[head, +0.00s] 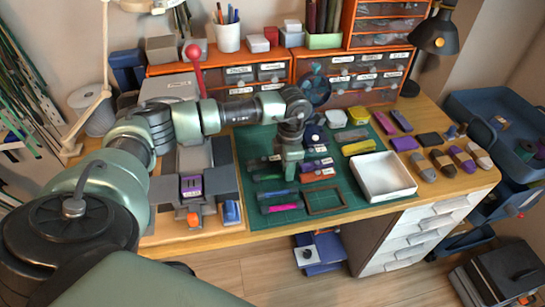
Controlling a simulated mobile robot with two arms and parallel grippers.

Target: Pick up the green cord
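My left arm reaches in from the left, and its gripper (291,172) points down over the green cutting mat (345,205). Its fingertips are small and partly merge with the items below, so I cannot tell whether they are apart or hold anything. A thin green strip (268,178), possibly the green cord, lies on the mat just left of the gripper. I cannot tell for sure which is the green cord. My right gripper is out of view.
A white tray (384,195) stands at the mat's right edge. A grey fixture (212,190) stands left of the mat. Orange drawer units (285,60) line the back.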

